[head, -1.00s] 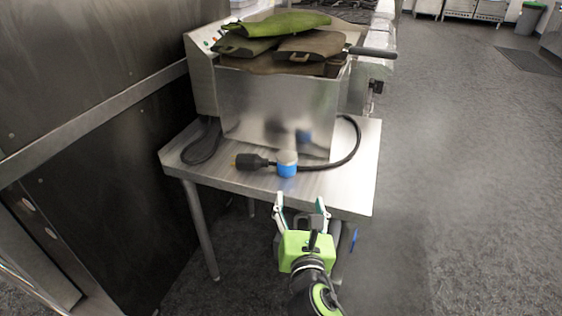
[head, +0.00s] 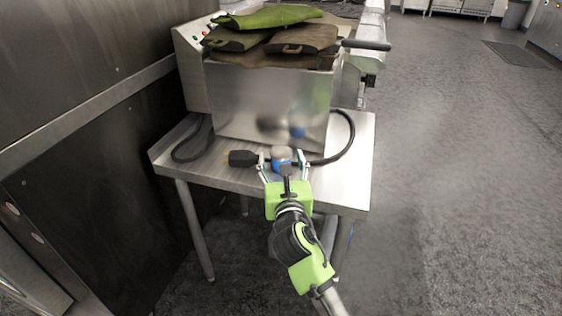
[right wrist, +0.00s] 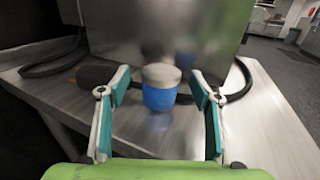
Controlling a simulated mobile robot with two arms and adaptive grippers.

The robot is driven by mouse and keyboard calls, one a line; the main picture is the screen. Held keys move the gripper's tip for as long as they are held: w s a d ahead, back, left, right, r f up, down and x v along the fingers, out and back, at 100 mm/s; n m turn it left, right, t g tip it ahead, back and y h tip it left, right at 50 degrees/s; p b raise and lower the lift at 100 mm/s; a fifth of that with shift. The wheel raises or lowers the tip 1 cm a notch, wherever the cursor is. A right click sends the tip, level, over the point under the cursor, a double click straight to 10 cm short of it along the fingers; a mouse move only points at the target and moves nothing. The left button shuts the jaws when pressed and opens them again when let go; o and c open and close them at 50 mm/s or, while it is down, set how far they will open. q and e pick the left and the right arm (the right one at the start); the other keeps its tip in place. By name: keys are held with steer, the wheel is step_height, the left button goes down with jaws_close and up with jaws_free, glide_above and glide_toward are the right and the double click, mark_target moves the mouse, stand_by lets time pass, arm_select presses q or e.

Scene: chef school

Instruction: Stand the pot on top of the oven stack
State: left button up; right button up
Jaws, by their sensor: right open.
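The small pot (head: 281,164), blue with a pale grey top, stands upright on the steel table in front of the fryer. In the right wrist view the pot (right wrist: 160,96) is centred between and slightly beyond the fingertips. My right gripper (head: 283,170) is open at the table's front edge, one finger on each side of the pot; I see no contact. In the right wrist view gaps show on both sides of it. My left gripper is out of view. I cannot identify the oven stack for certain; a tall steel unit (head: 80,75) stands at the left.
The steel table (head: 345,180) bears a boxy steel fryer (head: 265,105) topped with green and brown pieces. A black cable with a plug (head: 243,158) lies just left of the pot and loops behind it. Open floor (head: 460,190) lies to the right.

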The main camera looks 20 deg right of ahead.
mark_target(282, 158)
steer(key=shift+b+x, duration=0.35)
steer(key=shift+x, duration=1.55)
steer(key=c, duration=1.3)
